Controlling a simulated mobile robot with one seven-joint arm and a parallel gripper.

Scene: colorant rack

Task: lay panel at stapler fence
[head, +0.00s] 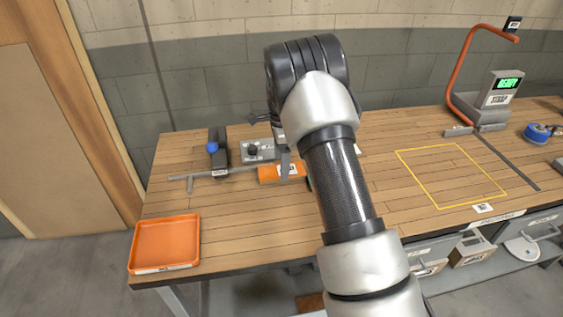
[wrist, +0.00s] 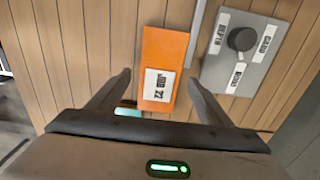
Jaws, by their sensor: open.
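An orange panel (head: 268,175) with a white printed label lies flat on the wooden bench, and it also shows in the wrist view (wrist: 164,48). The black stapler (head: 219,160) with a blue knob stands left of it. A grey bar that looks like the fence (head: 205,176) runs from the stapler towards the panel; its strip (wrist: 196,28) passes close beside the panel in the wrist view. My gripper (wrist: 159,78) is open above the panel, one finger to each side, not closed on it. In the head view my arm hides part of the panel.
A grey box with a black dial (wrist: 238,50) sits beyond the bar. An orange tray (head: 165,242) stands at the bench's front left. A yellow outlined square (head: 452,178) is empty. A device with a green screen (head: 497,98) and a blue-topped item (head: 537,132) stand at the right.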

